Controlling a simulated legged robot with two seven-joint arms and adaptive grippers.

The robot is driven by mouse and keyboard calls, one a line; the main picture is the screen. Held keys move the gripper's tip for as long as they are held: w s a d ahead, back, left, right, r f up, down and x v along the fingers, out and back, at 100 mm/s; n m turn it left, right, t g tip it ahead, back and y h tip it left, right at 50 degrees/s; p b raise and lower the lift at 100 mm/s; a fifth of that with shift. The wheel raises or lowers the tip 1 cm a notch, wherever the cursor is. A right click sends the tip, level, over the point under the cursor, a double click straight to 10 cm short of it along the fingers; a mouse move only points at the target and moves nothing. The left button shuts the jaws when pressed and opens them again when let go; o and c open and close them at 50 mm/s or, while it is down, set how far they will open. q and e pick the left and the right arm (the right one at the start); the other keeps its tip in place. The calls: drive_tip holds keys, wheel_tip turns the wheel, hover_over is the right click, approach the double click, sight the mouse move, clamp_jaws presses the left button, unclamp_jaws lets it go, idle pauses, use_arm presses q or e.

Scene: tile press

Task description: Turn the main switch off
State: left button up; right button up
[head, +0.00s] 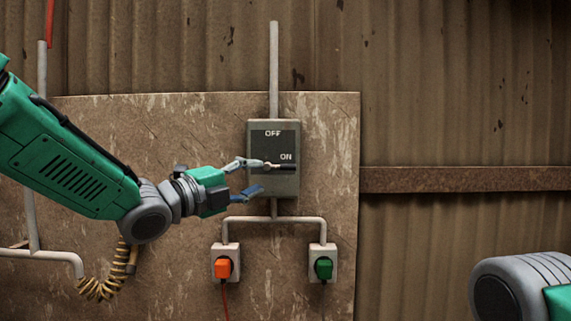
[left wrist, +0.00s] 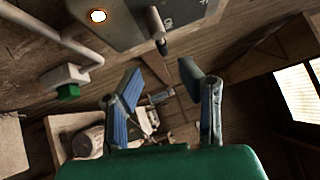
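The main switch is a grey box (head: 288,186) on the wall panel, marked OFF above and ON at the right. Its dark lever (head: 286,168) lies level beside the ON mark. In the left wrist view the lever (left wrist: 156,24) sticks out from the box face (left wrist: 190,12), beyond the fingertips. My left gripper (head: 261,177) is open in front of the box, its upper finger near the lever's left end. The left wrist view shows its two blue-padded fingers apart (left wrist: 162,68) with nothing gripped between them; contact is unclear. My right gripper is out of view.
Below the box, an orange plug (head: 223,267) and a green plug (head: 323,267) sit in wall sockets. Grey conduit (head: 274,70) runs above the box and branches below it. A rusty rail (head: 460,180) crosses the wall at right. My right arm shows at lower right.

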sight(284, 169)
use_arm(q)
drive_tip(key=p+x, duration=0.2)
drive_tip(key=x, duration=0.7)
drive_tip(key=shift+d+p, duration=0.25)
drive_tip(key=shift+p, duration=0.15)
drive_tip(key=shift+a, duration=0.1)
clamp_jaws()
